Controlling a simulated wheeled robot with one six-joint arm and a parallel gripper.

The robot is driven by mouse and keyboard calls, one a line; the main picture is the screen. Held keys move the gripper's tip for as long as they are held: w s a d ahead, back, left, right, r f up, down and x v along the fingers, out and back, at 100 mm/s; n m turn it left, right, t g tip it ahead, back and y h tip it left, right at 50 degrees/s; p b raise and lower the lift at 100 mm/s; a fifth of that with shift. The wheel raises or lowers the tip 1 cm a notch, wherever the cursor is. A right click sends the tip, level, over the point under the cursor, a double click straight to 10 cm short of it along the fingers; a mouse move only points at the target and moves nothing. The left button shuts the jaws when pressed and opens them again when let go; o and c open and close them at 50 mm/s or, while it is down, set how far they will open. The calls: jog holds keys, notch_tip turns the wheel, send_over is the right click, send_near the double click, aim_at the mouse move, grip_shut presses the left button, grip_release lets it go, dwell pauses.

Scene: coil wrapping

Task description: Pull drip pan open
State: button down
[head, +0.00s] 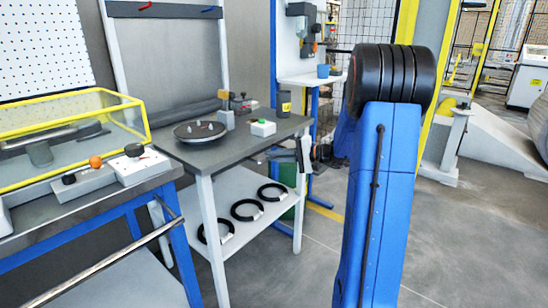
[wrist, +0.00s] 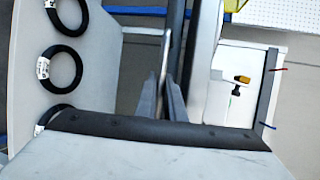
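I cannot make out the drip pan for certain in either view. In the wrist view a thin pale bar (wrist: 164,55) runs beneath the edge of the grey worktable, and I cannot tell whether it is part of the pan. My gripper's grey fingers (wrist: 172,100) lie close to this bar. Whether they touch or enclose it is unclear. In the head view my gripper (head: 284,155) is at the right front of the worktable (head: 190,158), partly hidden by detail too small to read.
Several black rings (head: 247,209) lie on the white lower shelf (head: 222,192). A dark round plate (head: 192,138) and a button box (head: 263,128) stand on the worktable. A blue bench with a silver rail (head: 120,262) is at left.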

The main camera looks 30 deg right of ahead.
jog(key=s+d, duration=0.4)
jog(key=s, duration=0.7)
jog(key=s+d, duration=0.4)
jog(key=s, duration=0.8)
jog(key=shift+d, duration=0.2)
jog(key=shift+s, duration=0.1)
jog(key=c, duration=1.8)
grip_release()
jog(key=shift+c, duration=0.2)
jog(key=v, duration=1.7)
jog(key=shift+s+d+r, duration=0.1)
jog(key=shift+d+r, duration=0.05)
